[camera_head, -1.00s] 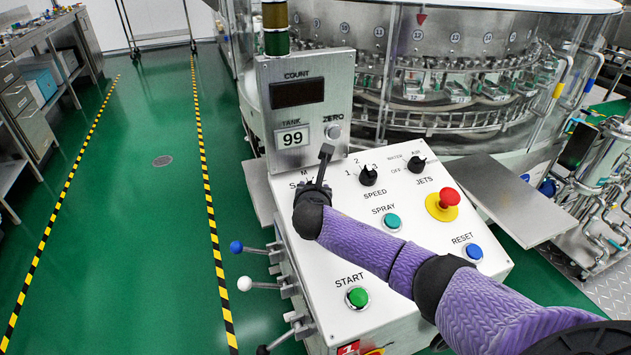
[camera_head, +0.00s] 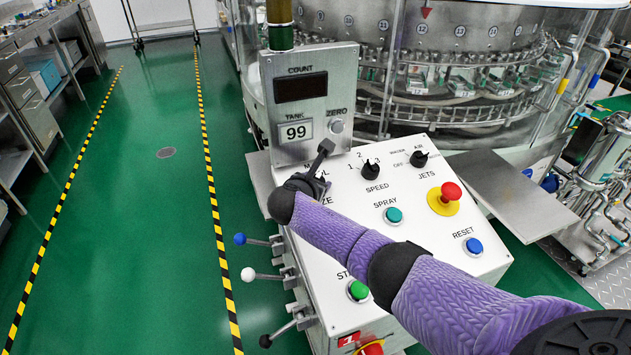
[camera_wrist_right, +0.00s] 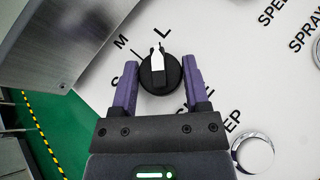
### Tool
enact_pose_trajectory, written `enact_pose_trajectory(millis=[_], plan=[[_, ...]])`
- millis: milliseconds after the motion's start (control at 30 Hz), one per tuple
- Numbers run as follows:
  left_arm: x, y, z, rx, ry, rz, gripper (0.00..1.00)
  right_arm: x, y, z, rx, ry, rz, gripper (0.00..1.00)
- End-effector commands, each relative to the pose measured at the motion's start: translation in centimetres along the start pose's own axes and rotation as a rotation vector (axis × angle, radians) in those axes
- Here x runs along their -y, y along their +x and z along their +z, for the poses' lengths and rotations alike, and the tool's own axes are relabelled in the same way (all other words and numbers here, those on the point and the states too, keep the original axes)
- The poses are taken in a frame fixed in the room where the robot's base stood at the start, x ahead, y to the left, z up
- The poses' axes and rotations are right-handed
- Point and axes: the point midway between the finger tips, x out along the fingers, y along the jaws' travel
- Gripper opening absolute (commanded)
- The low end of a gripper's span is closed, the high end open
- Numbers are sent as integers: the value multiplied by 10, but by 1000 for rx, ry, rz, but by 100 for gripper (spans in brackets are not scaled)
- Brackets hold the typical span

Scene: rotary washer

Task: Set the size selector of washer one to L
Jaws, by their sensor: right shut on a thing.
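The control panel (camera_head: 420,270) of the washer slopes in front of me, with a red plate marked 1 (camera_head: 348,340) low on its front. The size selector (camera_wrist_right: 159,78) is a round black knob with a white pointer, with S, M and L printed around it. In the right wrist view its pointer points almost at L (camera_wrist_right: 165,33), slightly to the M side. My right gripper (camera_wrist_right: 160,73) is shut on the knob, one purple finger on each side. In the head view my right gripper (camera_head: 312,182) hides the knob. My left gripper is not in view.
The speed knob (camera_head: 371,170), jets knob (camera_head: 418,158), teal spray button (camera_head: 394,215), red emergency button (camera_head: 450,193) and blue reset button (camera_head: 473,246) lie right of the gripper. The upright count box (camera_head: 308,95) stands behind it. Ball-ended levers (camera_head: 249,274) stick out left.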

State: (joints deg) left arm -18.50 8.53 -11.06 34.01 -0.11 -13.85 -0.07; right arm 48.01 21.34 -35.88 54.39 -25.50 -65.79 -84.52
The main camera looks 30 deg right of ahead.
Motion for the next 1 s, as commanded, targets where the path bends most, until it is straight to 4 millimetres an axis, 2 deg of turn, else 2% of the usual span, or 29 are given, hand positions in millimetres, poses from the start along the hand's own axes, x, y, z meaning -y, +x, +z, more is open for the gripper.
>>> enact_pose_trajectory(millis=[133,167,300,333,567,633,833,1000], plan=[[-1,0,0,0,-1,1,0,0,0,0,-1,1,0,0],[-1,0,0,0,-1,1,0,0,0,0,-1,1,0,61],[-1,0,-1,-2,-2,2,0,0,0,0,-1,0,0,91],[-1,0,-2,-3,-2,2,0,0,0,0,-1,0,0,94],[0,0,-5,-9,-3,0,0,0,0,0,-1,0,1,94],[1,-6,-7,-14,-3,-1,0,-1,-6,2,-1,0,2,94],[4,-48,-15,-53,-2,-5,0,-2,-57,9,-2,1,5,94],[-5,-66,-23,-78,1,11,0,-2,-91,5,-2,1,3,94]])
